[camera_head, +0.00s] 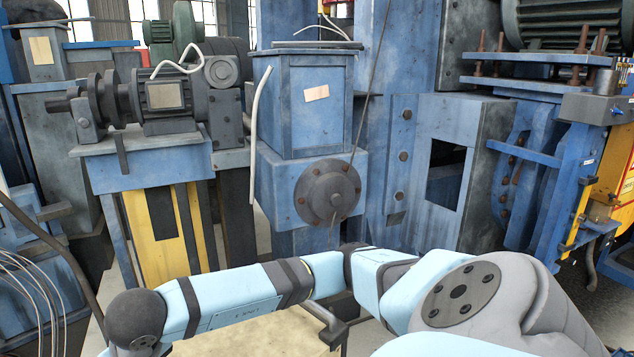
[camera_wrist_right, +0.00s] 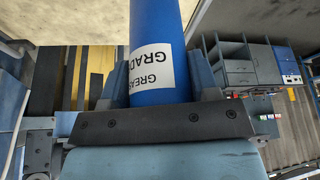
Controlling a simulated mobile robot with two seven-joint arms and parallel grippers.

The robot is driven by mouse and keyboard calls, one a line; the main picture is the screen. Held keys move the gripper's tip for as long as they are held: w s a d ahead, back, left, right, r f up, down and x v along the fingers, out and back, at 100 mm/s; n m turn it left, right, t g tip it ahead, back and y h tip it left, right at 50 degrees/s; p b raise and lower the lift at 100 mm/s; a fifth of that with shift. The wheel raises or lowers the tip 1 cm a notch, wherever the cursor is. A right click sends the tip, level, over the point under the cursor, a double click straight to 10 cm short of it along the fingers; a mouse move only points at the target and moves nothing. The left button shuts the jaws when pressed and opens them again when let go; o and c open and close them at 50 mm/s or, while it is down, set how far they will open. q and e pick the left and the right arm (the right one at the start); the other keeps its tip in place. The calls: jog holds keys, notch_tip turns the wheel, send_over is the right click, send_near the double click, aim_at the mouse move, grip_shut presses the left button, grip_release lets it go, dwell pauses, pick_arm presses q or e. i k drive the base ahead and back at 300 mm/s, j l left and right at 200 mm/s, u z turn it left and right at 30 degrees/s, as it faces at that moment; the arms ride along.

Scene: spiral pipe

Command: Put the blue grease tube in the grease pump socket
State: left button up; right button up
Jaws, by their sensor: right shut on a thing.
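The blue grease tube (camera_wrist_right: 154,22) is in the right wrist view, upright in the picture, with a white label whose lettering is upside down. My right gripper (camera_wrist_right: 160,68) is shut on the tube, with one finger on each side of its lower visible part. The tube's upper end runs out of the picture, and its other end is hidden behind the gripper body. In the head view neither the tube nor a gripper shows. I cannot tell which part there is the grease pump socket. My left gripper is in neither view.
In the head view a blue machine housing (camera_head: 306,105) with a round bolted flange (camera_head: 328,192) stands in the middle. A motor (camera_head: 168,100) is on a blue stand at the left. My light-blue arm crosses the bottom. The wrist view shows grey cabinets (camera_wrist_right: 250,65) at right.

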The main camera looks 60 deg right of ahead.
aim_at(602, 94)
jog(key=z, duration=4.85)
jog(key=i+l+z, duration=0.15)
jog(key=l, duration=0.3)
jog(key=i+l+z, duration=0.15)
jog(key=l, duration=0.3)
jog(key=i+l+z, duration=0.1)
jog(key=i+l, duration=0.15)
jog(key=l, duration=0.15)
jog(key=i+l+z, duration=0.15)
jog(key=l, duration=0.3)
jog(key=i+l, duration=0.15)
jog(key=i, duration=0.25)
jog(key=i+l+u, duration=0.1)
jog(key=i, duration=0.3)
jog(key=i+l, duration=0.25)
jog(key=i, duration=0.15)
jog(key=i+j+u, duration=0.1)
jog(key=i+u, duration=0.3)
jog(key=i, duration=0.2)
jog(key=i+l+u, duration=0.1)
jog(key=i+u, duration=0.25)
jog(key=i, duration=0.2)
